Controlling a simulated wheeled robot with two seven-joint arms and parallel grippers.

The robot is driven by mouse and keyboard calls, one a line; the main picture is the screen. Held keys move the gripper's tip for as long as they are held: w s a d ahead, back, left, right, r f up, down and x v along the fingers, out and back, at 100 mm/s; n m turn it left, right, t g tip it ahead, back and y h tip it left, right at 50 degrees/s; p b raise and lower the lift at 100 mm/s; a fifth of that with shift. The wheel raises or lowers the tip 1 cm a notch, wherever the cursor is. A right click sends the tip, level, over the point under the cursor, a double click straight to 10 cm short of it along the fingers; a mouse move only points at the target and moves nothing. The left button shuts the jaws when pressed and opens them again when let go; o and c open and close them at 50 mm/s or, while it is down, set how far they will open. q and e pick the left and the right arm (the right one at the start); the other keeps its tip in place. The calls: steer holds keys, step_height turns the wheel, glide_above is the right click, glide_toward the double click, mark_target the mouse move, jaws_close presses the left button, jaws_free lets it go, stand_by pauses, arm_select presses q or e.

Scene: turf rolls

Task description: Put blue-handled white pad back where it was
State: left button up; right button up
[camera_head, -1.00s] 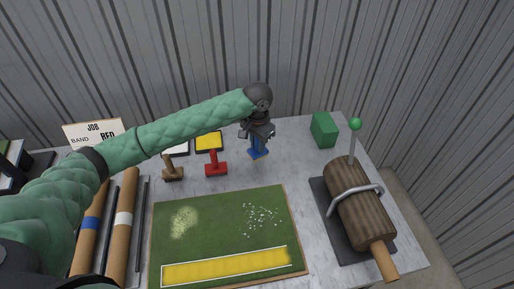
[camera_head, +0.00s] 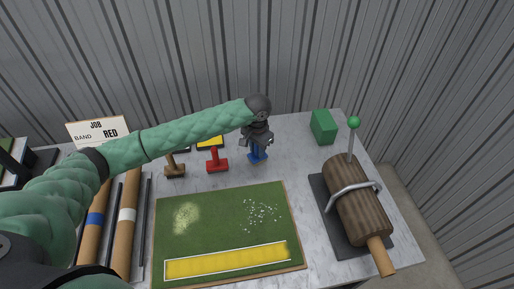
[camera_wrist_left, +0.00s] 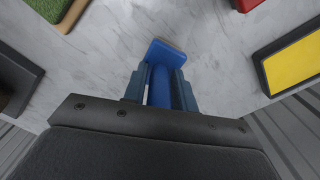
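The blue-handled pad (camera_head: 257,157) stands near the back middle of the table, with its blue base low at or very near the surface; the head view does not settle contact. In the left wrist view its blue base (camera_wrist_left: 166,54) lies beyond the fingertips. My left gripper (camera_head: 257,143) is over it, pointing down, with its fingers (camera_wrist_left: 160,92) either side of the blue handle. A pale gap shows between the left finger and the handle, so the fingers look parted. The pad's white underside is hidden. My right gripper is out of view.
A red-handled pad (camera_head: 217,165) and a brown-handled pad (camera_head: 174,170) stand to the left, near a yellow tray (camera_head: 210,142). The turf board (camera_head: 228,238) lies in front. A green block (camera_head: 323,127) and a roller (camera_head: 357,215) are right.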

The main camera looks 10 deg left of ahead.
arm_select(q)
steer(key=shift+o, duration=1.1)
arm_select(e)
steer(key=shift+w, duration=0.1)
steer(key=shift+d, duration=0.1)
arm_select(q)
steer(key=shift+r, duration=0.15)
steer(key=shift+r+b, duration=0.3)
steer(key=shift+r, duration=0.05)
step_height(320, 180, up, 10)
steer(key=b, duration=0.3)
steer(key=shift+b, duration=0.35)
steer(key=shift+r, duration=0.65)
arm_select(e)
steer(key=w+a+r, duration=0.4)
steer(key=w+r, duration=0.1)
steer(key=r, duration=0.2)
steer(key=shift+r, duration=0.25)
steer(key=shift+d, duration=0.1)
